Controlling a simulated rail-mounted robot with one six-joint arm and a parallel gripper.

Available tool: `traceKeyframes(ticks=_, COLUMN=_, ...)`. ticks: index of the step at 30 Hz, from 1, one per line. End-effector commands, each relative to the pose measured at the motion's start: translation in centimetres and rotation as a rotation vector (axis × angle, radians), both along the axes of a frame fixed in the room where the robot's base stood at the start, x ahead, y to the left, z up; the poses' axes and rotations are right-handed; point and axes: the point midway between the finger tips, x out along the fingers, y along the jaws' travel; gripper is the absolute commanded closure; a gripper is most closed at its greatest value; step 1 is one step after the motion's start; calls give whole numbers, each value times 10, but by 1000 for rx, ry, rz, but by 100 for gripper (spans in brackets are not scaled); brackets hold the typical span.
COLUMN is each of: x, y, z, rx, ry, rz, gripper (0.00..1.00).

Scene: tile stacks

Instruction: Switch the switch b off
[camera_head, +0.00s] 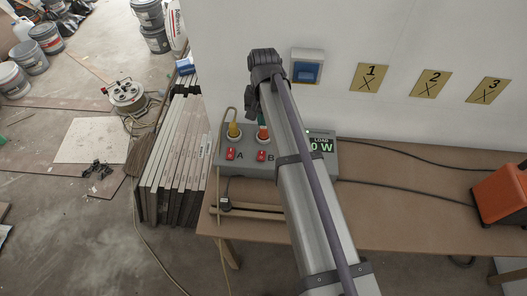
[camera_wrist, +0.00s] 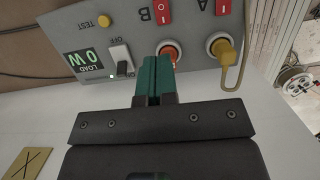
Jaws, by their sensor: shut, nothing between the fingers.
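Switch B (camera_head: 262,156) is a red rocker on the grey control box, right of the matching red switch A (camera_head: 230,154). In the wrist view the box appears upside down, with switch B (camera_wrist: 162,12) at the top edge, partly cut off. I cannot tell which way its rocker is tipped. My gripper (camera_wrist: 155,68) is shut and empty, its teal fingers together over the box, pointing toward the orange-red socket below letter B. In the head view my arm hides most of the gripper.
The box (camera_head: 290,160) stands on a brown table (camera_head: 420,215) against a white wall. A yellow plug (camera_wrist: 222,49) with a cord sits by A. A LOAD display (camera_wrist: 84,61) reads 0 W, beside a black-and-white ON/OFF switch (camera_wrist: 121,58). An orange device (camera_head: 502,195) stands at right.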

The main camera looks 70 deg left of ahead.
Motion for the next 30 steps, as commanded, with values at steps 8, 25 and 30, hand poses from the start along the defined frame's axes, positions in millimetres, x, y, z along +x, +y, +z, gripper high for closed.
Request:
traceKeyframes(ticks=8, x=1, y=-1, z=-2, rx=2, ry=0, rz=0, gripper=100)
traceKeyframes(ticks=25, x=-7, y=-18, z=-106, rx=2, ry=0, rz=0, gripper=100)
traceKeyframes(ticks=30, x=-9, y=-24, z=-134, rx=2, ry=0, rz=0, gripper=100)
